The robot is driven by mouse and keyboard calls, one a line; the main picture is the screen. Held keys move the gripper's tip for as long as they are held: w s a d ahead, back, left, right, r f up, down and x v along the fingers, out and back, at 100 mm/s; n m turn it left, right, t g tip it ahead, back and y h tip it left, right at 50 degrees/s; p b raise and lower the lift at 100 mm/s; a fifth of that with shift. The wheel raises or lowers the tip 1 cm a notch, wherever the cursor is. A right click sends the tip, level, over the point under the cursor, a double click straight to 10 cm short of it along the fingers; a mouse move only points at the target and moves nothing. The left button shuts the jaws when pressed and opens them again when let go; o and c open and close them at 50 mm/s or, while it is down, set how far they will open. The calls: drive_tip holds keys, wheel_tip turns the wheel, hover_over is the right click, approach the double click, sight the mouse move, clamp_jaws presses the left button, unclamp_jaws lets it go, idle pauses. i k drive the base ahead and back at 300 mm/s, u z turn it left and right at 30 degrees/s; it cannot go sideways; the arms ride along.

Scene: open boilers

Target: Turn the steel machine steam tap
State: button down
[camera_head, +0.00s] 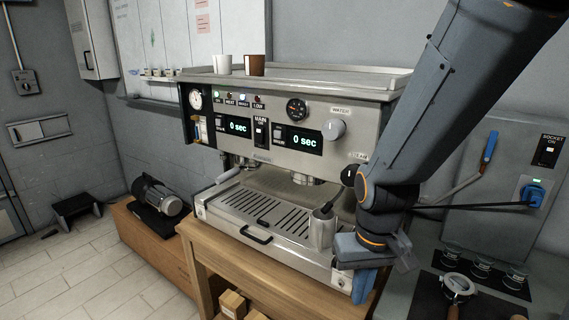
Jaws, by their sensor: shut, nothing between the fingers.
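The steel espresso machine (290,125) stands on a wooden table. A STEAM label (358,156) is on its front right, beside my arm. Just below the label is a black rounded part (348,175), partly covered by my arm; I cannot tell whether it is the steam tap. A silver knob (334,129) sits higher, under the WATER label. My gripper (363,284) points down in front of the machine's lower right corner. It is shut and empty, below the STEAM label and not visibly touching any knob.
A steel jug (322,230) with a dark wand tip at it stands on the drip tray (268,208), just left of my gripper. Two cups stand on the machine. A portafilter (457,287) lies on the right counter. A blue socket plug (533,194) has a black cable.

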sight(347, 176)
drive_tip(key=u, duration=1.55)
drive_tip(key=k, duration=0.6)
drive_tip(key=z, duration=1.1)
